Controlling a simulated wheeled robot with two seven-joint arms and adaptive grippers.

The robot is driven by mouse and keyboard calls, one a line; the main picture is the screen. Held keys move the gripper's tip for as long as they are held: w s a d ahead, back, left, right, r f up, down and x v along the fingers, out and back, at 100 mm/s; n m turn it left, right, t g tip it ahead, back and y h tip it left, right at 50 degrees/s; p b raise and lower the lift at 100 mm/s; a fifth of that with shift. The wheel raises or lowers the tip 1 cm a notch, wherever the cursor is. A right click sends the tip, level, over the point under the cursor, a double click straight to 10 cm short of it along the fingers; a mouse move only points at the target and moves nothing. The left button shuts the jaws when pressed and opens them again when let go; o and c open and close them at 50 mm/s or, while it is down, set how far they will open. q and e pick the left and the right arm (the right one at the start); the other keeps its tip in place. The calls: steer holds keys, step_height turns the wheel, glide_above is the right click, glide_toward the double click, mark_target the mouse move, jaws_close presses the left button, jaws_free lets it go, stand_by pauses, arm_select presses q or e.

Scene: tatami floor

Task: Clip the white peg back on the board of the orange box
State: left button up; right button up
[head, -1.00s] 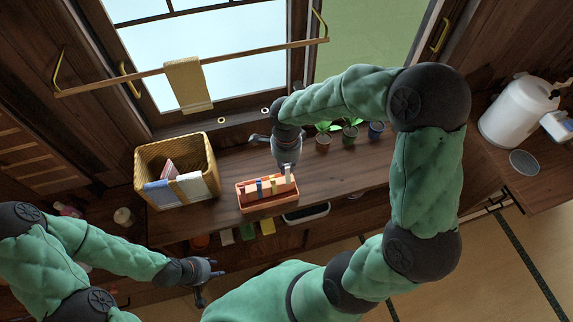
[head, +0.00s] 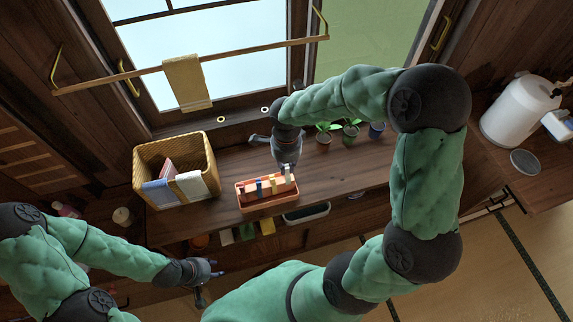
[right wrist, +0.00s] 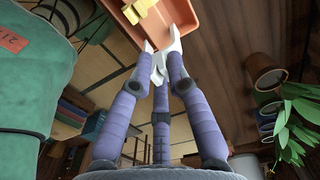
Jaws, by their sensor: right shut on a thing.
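The orange box (head: 268,206) sits on the wooden counter below the window, with a board inside carrying coloured pegs, among them a blue one (head: 259,188). My right gripper (head: 288,166) points down over the right end of the box. It is shut on the white peg (right wrist: 160,62), which shows between the fingertips in the right wrist view, close to the box wall (right wrist: 190,28). A yellow peg (right wrist: 141,13) is beyond it. Whether the white peg touches the board is hidden. My left gripper (head: 208,280) is empty, its fingers apart, in front of the counter.
Potted plants (head: 350,133) stand behind right along the window. A dark tray (head: 306,213) is below the counter's front edge. A white jug (head: 515,110) is at the far right.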

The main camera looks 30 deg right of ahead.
steer(key=shift+f+b, duration=2.1)
steer(key=shift+f, duration=0.05)
stand_by(1.5)
steer(key=o, duration=0.9)
steer(key=o, duration=0.5)
steer(key=shift+c, duration=0.2)
steer(key=shift+r, duration=0.1)
steer(key=shift+r+p, duration=1.8)
steer(key=shift+r, duration=1.15)
